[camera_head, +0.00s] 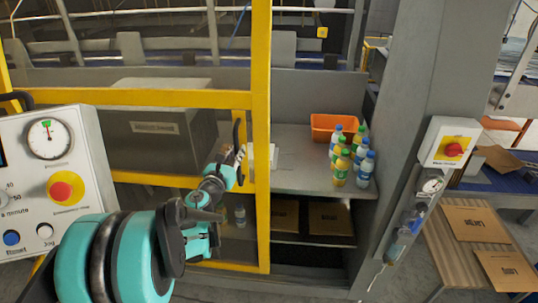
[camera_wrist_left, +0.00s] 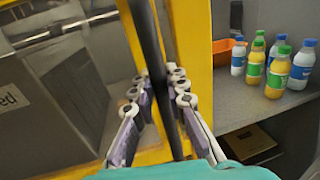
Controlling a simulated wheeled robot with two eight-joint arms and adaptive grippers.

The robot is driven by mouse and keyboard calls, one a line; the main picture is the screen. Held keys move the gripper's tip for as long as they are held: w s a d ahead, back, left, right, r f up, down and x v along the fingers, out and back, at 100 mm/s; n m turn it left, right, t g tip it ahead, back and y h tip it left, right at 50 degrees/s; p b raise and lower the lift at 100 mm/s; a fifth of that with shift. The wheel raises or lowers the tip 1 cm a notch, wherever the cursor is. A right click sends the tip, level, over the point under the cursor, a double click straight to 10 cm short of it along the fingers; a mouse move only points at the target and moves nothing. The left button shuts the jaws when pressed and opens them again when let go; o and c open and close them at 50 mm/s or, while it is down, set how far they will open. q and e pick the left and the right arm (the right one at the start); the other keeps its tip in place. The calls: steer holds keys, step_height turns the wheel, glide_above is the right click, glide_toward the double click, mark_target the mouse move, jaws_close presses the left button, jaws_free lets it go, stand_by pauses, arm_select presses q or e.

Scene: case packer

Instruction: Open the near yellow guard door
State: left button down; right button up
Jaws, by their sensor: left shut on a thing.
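The yellow guard door (camera_head: 261,125) is a tall yellow frame with clear panels, left of the open shelf bay. Its yellow upright also shows in the left wrist view (camera_wrist_left: 192,40). A dark vertical handle (camera_head: 238,131) is on this upright. My left gripper (camera_head: 234,161) is at the handle. In the left wrist view the black handle bar (camera_wrist_left: 150,45) runs between the fingers, and the gripper is shut on it. The fingers partly hide the handle's lower part. I cannot tell whether the door is ajar. My right gripper is not in view.
A shelf (camera_head: 300,178) right of the door holds an orange bin (camera_head: 333,127) and several bottles (camera_head: 341,166). A control panel (camera_head: 50,180) stands at the left. A stop-button box (camera_head: 447,143) is on the grey post at right. Flat cartons (camera_head: 475,226) lie at far right.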

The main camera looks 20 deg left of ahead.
arm_select(q)
steer(key=s+a, duration=0.2)
steer(key=a, duration=0.6)
steer(key=s+a, duration=0.3)
steer(key=a, duration=0.5)
steer(key=shift+b, duration=0.3)
steer(key=shift+a, duration=0.1)
steer(key=c, duration=1.5)
jaws_free()
steer(key=shift+r, duration=0.1)
step_height(320, 180, up, 10)
